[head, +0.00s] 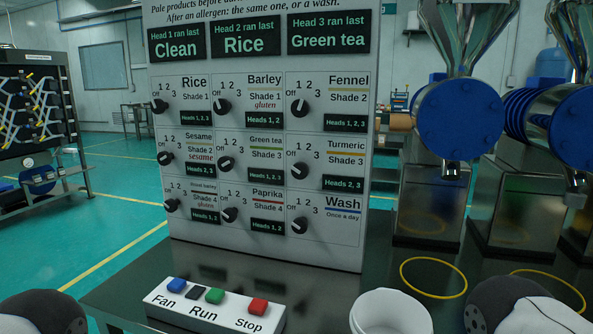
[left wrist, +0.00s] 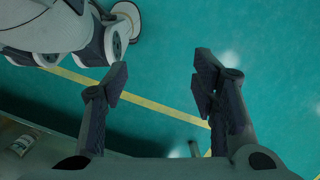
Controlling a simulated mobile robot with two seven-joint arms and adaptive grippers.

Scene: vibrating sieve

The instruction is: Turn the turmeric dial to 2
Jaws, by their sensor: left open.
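The turmeric dial (head: 299,171) is a black knob on the upright white panel (head: 268,262), in the right column, middle row. Its label reads Turmeric, Shade 3, Heads 2, 3, with Off, 1, 2, 3 marked around it. Its pointer is small; it looks turned toward the left, near Off. My left gripper (left wrist: 158,82) is open and empty in the left wrist view, with green floor behind its fingers. It is away from the panel, and its fingers do not show in the head view. My right gripper does not show in either view.
A white button box (head: 214,306) with Fan, Run and Stop stands on the dark table before the panel. A white tub (head: 390,311) is to its right. Machines with blue discs (head: 459,119) stand right of the panel. Other dials, including the wash dial (head: 299,225), sit close around the turmeric dial.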

